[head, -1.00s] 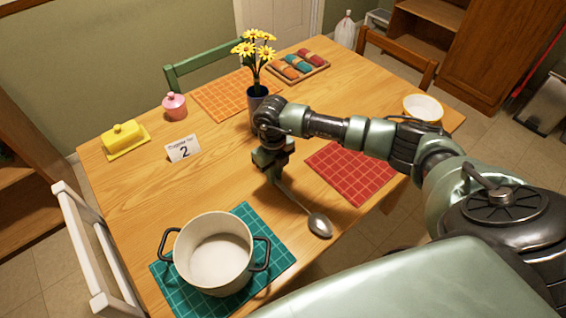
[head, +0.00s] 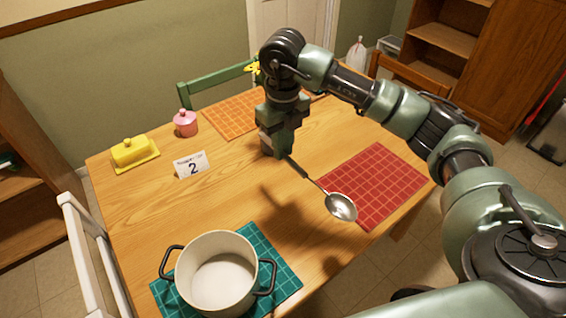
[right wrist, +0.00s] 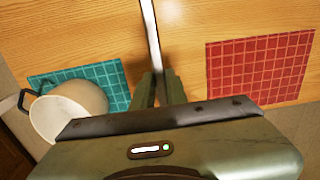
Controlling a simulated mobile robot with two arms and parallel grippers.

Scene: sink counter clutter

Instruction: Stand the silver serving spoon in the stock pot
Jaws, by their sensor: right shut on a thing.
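The silver serving spoon (head: 341,206) has its handle end in my right gripper (head: 275,153). The gripper is shut on it above the middle of the table. The bowl of the spoon hangs out toward the lower right in the head view. In the right wrist view the handle (right wrist: 152,40) runs up from between the fingers (right wrist: 160,85). The stock pot (head: 217,272), cream with dark handles, stands open and empty on the teal mat (head: 262,245), to the lower left of the spoon. It also shows in the right wrist view (right wrist: 70,108). My left gripper is not in view.
A red mat (head: 375,180) lies right of the spoon. A number card (head: 190,164), yellow butter dish (head: 131,152) and pink jar (head: 185,123) stand on the left. An orange mat (head: 232,112) lies at the back. My right arm hides most of the flowers.

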